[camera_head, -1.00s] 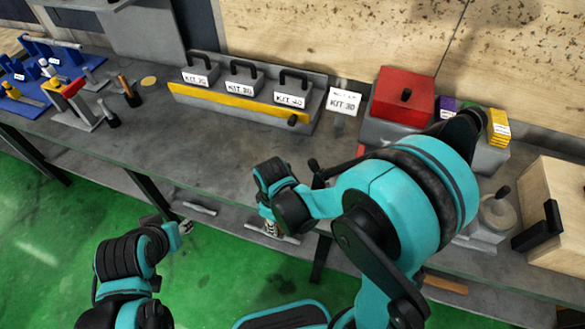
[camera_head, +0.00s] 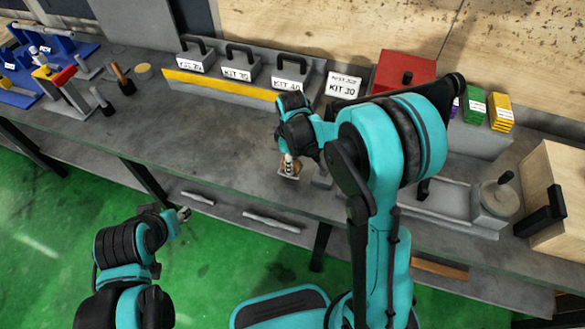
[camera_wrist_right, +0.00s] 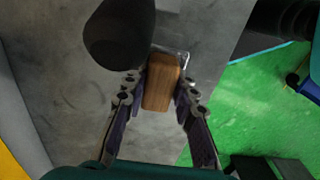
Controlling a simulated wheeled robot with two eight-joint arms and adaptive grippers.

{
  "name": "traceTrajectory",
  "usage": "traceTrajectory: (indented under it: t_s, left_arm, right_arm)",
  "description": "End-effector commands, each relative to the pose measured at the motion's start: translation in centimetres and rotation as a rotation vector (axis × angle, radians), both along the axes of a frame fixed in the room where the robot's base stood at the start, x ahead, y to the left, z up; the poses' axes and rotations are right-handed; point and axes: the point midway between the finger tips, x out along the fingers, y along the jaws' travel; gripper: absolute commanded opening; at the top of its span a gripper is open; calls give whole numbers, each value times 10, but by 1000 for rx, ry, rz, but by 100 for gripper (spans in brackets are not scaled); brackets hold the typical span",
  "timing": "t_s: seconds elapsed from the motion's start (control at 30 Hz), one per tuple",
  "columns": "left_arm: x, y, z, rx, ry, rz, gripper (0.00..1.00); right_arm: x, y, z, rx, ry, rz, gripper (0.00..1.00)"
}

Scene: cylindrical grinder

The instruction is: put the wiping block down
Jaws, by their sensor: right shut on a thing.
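The wiping block (camera_wrist_right: 161,82) is a brown wooden block with a clear or pale edge at its far end. In the right wrist view it sits between the two fingers of my right gripper (camera_wrist_right: 158,100), which is shut on it. In the head view my right gripper (camera_head: 289,172) points down over the grey bench near its front edge, and a small brown part of the block shows at the fingertips. I cannot tell whether the block touches the bench. My left gripper (camera_head: 183,214) is in front of the bench, over the floor, too small to judge.
The grey bench (camera_head: 200,130) is clear left of my right gripper. Kit boxes (camera_head: 240,68) with handles stand behind, with a KIT 30 sign (camera_head: 343,87) and a red box (camera_head: 400,72) to their right. A round-topped fixture (camera_head: 496,197) and wooden box (camera_head: 560,185) are at right.

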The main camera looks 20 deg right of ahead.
Motion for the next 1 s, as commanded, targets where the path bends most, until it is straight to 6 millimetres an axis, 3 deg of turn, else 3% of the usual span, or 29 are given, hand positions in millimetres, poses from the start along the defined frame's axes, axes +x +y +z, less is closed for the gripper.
traceTrajectory:
  t_s: [0.23, 0.63, 0.67, 0.7, 1.0]
  left_arm:
    - [0, 0, -18, 0, 0, 0, 40]
    - [0, 0, -21, 0, 0, 0, 40]
    - [0, 0, -20, 0, 0, 0, 40]
    - [0, 0, -19, 0, 0, 0, 40]
    - [0, 0, -19, 0, 0, 0, 40]
  right_arm:
    - [5, -4, -36, 0, 0, -1, 0]
    - [5, -3, -40, 0, 0, -1, 0]
    - [5, -3, -39, 0, 0, -1, 34]
    - [5, -3, -39, 0, 0, -1, 45]
    - [5, -3, -38, 0, 0, -1, 47]
